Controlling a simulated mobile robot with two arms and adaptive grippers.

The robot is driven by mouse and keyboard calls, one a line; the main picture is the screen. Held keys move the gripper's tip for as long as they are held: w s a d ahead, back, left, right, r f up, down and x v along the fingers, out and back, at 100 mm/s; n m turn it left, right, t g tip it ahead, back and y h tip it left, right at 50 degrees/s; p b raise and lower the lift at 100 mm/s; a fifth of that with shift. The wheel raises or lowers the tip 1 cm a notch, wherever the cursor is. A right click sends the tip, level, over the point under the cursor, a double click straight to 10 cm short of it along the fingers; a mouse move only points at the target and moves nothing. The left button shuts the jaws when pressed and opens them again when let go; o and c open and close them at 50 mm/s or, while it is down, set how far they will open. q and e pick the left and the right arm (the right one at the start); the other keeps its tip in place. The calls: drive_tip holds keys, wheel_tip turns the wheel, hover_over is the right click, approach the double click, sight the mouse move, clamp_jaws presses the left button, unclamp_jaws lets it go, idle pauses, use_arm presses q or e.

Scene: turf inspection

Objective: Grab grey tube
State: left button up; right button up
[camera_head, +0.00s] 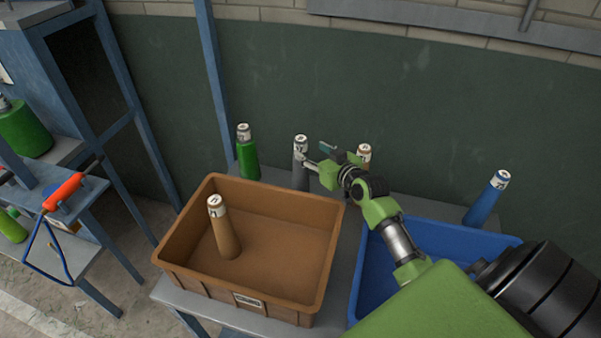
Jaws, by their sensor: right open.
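The grey tube (300,172) stands upright at the back of the table, behind the brown crate, with a white label band at its top. My right gripper (316,155) comes in from the right and is open. Its fingertips are just right of the grey tube's upper part. One fingertip overlaps the tube's right edge in the picture; I cannot tell whether it touches. My left gripper is not in view.
A green tube (248,158) stands left of the grey one. An orange-brown tube (364,153) is partly hidden behind my gripper. A tan tube (226,236) leans in the brown crate (190,284). A blue tube (484,204) tilts near the blue crate (440,232).

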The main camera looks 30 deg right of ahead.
sight(304, 147)
drive_tip(key=shift+b+x, duration=0.4)
drive_tip(key=shift+x, duration=0.8)
drive_tip(key=b+x, duration=0.2)
drive_tip(key=x, duration=0.1)
drive_tip(key=b+x, duration=0.1)
drive_tip(key=shift+w+a+f+b, duration=0.15)
drive_tip(key=shift+f+b, duration=0.2)
drive_tip(key=shift+b, duration=0.05)
drive_tip(key=shift+w, duration=0.3)
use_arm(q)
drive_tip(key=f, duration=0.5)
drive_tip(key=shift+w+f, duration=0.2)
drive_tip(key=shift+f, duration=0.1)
use_arm(e)
drive_tip(key=shift+r, duration=0.1)
clamp_jaws()
